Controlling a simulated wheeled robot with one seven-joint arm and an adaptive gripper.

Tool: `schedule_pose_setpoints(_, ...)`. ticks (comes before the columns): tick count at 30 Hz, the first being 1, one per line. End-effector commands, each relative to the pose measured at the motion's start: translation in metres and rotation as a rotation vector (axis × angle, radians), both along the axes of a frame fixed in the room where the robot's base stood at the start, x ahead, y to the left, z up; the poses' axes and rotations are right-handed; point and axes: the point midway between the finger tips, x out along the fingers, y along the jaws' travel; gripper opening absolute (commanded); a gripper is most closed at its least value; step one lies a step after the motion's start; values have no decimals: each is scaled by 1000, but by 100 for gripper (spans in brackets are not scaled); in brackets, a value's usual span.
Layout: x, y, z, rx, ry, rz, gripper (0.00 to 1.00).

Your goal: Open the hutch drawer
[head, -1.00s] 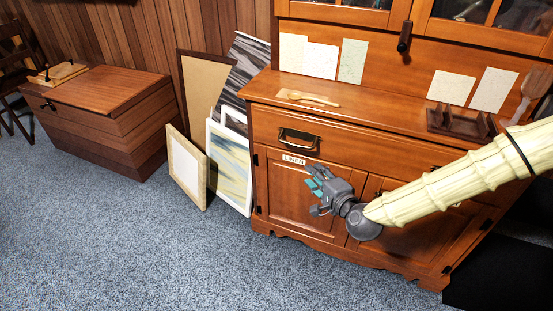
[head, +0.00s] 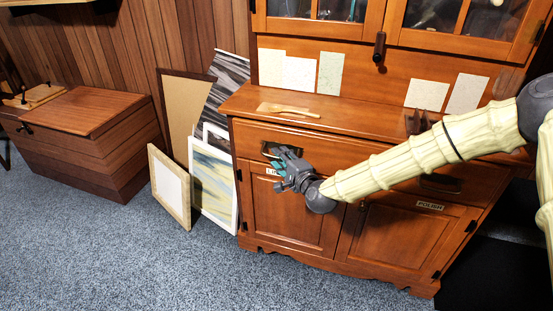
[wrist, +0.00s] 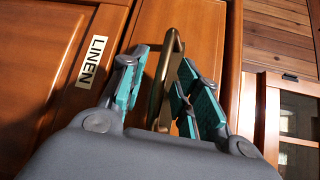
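The wooden hutch drawer (head: 321,149) is a wide panel under the hutch's counter, and it looks closed. Its brass bail handle (wrist: 166,75) is at the drawer's left part. My gripper (head: 279,160) is at this handle, in front of the drawer. In the wrist view my gripper (wrist: 160,90) has its teal-padded fingers spread on either side of the handle, with gaps showing. The handle stands between the fingers.
A linen label (wrist: 92,62) sits beside the handle on the cabinet front. A second handle (head: 440,183) is at the right, below my arm. A wooden spoon (head: 290,110) lies on the counter. Framed pictures (head: 212,185) lean left of the hutch. Carpet (head: 130,255) in front is clear.

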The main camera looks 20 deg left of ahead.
Motion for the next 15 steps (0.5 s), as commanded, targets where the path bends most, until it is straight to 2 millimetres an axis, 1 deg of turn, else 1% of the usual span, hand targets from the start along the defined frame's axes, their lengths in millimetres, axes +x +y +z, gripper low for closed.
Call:
schedule_pose_setpoints(4, 4, 4, -1, 0, 0, -1, 32)
schedule_pose_setpoints(12, 5, 4, -1, 0, 0, -2, 32)
schedule_pose_setpoints(14, 5, 4, -1, 0, 0, -2, 23)
schedule_pose_setpoints(15, 5, 4, -1, 0, 0, -2, 16)
